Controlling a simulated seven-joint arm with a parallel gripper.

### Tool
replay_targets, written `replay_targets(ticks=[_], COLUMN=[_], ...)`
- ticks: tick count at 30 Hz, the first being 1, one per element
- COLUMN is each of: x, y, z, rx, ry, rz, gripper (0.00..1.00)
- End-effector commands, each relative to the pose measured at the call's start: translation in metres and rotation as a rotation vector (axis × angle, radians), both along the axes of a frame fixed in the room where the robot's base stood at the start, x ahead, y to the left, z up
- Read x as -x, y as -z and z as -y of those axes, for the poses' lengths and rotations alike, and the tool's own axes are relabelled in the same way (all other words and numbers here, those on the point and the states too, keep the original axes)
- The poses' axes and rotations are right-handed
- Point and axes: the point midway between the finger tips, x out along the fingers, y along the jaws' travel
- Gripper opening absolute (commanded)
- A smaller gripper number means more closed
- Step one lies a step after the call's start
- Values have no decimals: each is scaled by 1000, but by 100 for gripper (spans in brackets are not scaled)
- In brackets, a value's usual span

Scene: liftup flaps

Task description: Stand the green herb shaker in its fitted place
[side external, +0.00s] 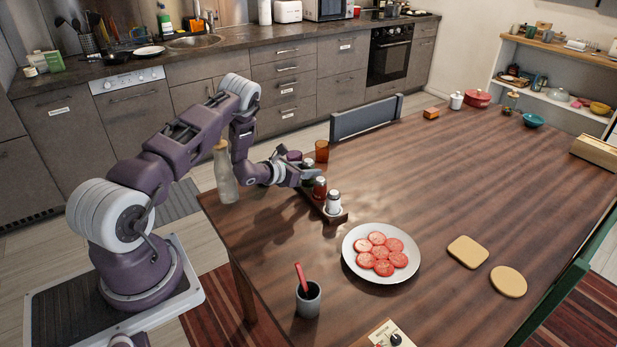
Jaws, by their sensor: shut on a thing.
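A dark wooden rack (338,219) stands near the table's left edge. A red shaker (320,190) and a white shaker (333,203) stand upright in its near part. My gripper (309,177) is at the rack's far end, just behind the red shaker, reaching in from the left. It is shut on a dark shaker, apparently the green herb shaker (307,168), mostly hidden by the fingers. I cannot tell whether its base is seated in the rack or just above it. The fitted place under it is hidden.
A glass bottle (224,175) stands left. A plate of tomato slices (352,267) and a grey cup (308,301) are nearer.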

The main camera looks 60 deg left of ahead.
Motion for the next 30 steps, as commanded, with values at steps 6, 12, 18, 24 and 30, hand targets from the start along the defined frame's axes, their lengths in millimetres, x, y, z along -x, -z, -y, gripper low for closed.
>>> replay_targets(ticks=[6,12,18,24,30], x=[0,0,0,0,5], y=[21,22,23,23,18], z=[0,0,0,0,1], rx=[0,-1,-2,-1,0], ry=[0,1,2,1,1], rz=[2,1,1,1,-1], gripper=[0,0,59,59,59])
